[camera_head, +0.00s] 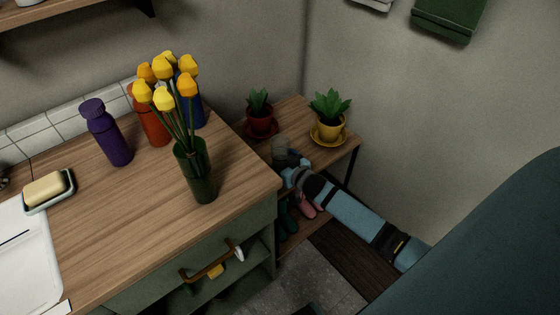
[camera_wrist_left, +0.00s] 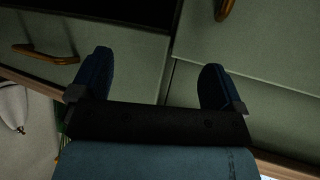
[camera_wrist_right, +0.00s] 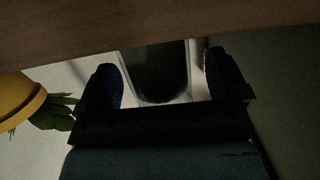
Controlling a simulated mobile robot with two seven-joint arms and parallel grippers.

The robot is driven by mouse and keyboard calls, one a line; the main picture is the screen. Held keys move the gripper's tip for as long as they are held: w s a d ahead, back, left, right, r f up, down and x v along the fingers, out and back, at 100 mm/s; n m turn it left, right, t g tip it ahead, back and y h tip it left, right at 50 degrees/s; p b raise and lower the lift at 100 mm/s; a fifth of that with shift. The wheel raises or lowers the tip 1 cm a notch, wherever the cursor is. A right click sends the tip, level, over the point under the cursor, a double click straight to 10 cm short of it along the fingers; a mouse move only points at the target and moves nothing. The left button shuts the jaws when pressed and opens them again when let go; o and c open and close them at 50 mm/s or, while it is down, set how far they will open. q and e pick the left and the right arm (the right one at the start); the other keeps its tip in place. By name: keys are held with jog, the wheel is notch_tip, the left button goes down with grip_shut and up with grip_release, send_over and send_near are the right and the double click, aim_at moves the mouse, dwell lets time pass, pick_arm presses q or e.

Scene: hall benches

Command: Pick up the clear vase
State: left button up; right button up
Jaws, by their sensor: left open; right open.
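In the right wrist view, a pale-edged, dark-centred see-through shape, which looks like the vase (camera_wrist_right: 161,78), lies between the spread fingers. I cannot tell whether they touch it. My left gripper (camera_wrist_left: 157,64) is open and empty in the left wrist view, facing green cabinet fronts; it is outside the head view.
A dark green vase (camera_head: 192,172) with yellow tulips stands near the counter's (camera_head: 135,205) right end. Purple (camera_head: 108,133), orange and blue bottles stand behind. A red pot (camera_head: 261,125) and a yellow pot (camera_head: 328,132) with plants share the low bench (camera_head: 293,112). Boots (camera_head: 304,209) sit below.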

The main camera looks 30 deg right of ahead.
jog(key=shift+w, duration=0.2)
jog(key=c, duration=1.2)
jog(key=shift+r, duration=0.1)
